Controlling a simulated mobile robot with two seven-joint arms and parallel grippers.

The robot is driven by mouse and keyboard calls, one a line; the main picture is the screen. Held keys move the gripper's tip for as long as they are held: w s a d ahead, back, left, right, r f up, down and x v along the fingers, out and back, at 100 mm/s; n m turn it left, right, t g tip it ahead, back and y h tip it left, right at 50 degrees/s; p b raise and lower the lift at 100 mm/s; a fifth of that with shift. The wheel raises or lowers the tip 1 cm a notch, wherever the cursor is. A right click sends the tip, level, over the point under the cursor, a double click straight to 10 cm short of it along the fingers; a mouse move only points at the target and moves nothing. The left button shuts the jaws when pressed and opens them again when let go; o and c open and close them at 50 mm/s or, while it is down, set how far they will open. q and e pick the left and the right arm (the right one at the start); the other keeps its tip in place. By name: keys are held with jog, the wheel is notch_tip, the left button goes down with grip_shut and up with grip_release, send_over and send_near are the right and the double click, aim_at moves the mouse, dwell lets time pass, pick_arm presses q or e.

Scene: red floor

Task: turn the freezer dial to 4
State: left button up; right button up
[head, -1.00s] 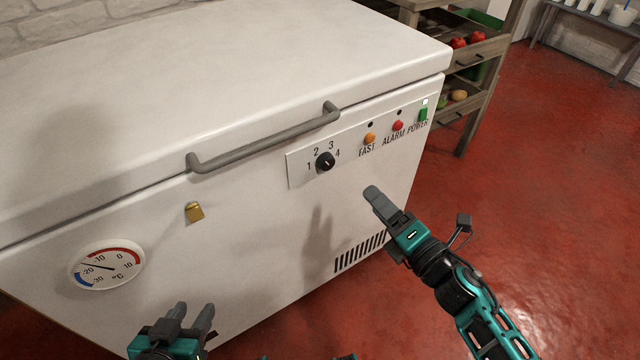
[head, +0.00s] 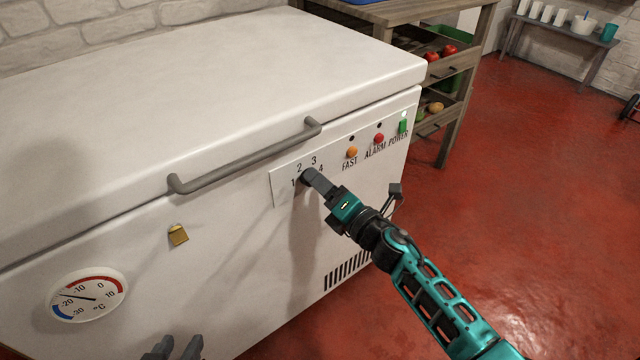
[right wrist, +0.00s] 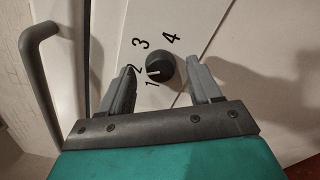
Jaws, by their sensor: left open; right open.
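The freezer's black dial (right wrist: 160,68) sits on a white panel, with the numbers 1 to 4 around it. In the right wrist view its white mark points to the left, around 1 and 2. My right gripper (right wrist: 162,70) is open, with one finger on each side of the dial and a gap to both. In the head view my right gripper (head: 310,178) covers most of the dial. My left gripper (head: 174,346) is open and empty at the bottom edge, in front of the freezer (head: 220,270).
The grey lid handle (head: 245,158) runs just left of the dial panel. An orange FAST light (head: 351,152), a red ALARM light (head: 379,139) and a green POWER switch (head: 403,123) are to its right. A thermometer (head: 88,296) is at lower left. A wooden shelf (head: 450,90) stands behind.

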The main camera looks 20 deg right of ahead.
jog(key=shift+w+a, duration=0.2)
jog(key=shift+w, duration=0.35)
jog(key=c, duration=1)
